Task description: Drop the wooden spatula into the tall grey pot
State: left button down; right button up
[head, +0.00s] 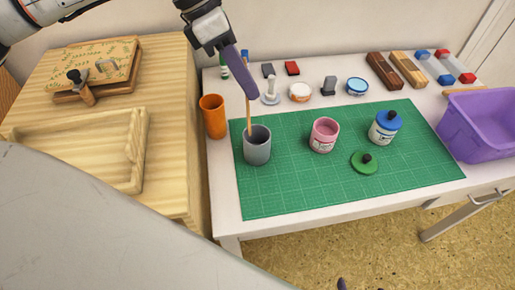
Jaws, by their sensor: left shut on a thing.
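The wooden spatula (249,115) shows as a thin upright stick, with its lower end inside the mouth of the tall grey pot (257,151). The pot stands upright at the left of the green mat. My left gripper (250,90) comes down from the top left and is shut on the spatula above the pot. The spatula's lower end is hidden in the pot.
An orange cup (214,118) stands just left of the pot. A pink pot (323,140), a blue-lidded jar (384,131) and a green lid (364,163) are on the mat (300,190). Stamps and inkpads line the back. A purple bin (482,135) is at right.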

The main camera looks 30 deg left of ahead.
pick_arm(q)
jog(key=f+n+b, duration=0.1)
jog(key=f+n+t+b, duration=0.1)
jog(key=f, duration=0.1)
jog(key=w+a+f+n+b, duration=0.1)
jog(key=f+n+b, duration=0.1)
jog(key=shift+f+t+y, duration=0.1)
jog(key=shift+t+y, duration=0.3)
jog(key=shift+f, duration=0.2)
